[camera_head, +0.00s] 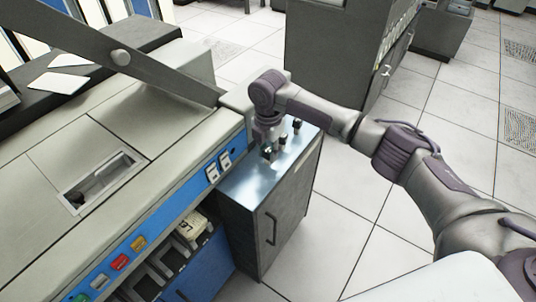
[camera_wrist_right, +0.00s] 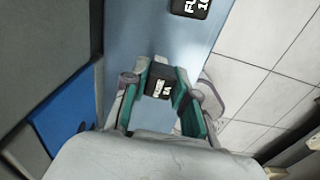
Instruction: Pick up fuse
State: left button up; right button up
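Two dark fuses (camera_head: 283,138) and (camera_head: 297,125) stand farther back on the cabinet top. My left gripper is not in view.
A large beige machine (camera_head: 150,120) with a blue button panel (camera_head: 138,243) stands against the cabinet's left side. A grey bar (camera_head: 120,57) slants above it. Another grey cabinet (camera_head: 335,50) stands behind. White-tiled floor (camera_head: 345,230) is open to the right.

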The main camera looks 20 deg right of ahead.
grip_shut()
jog(key=shift+r, duration=0.1)
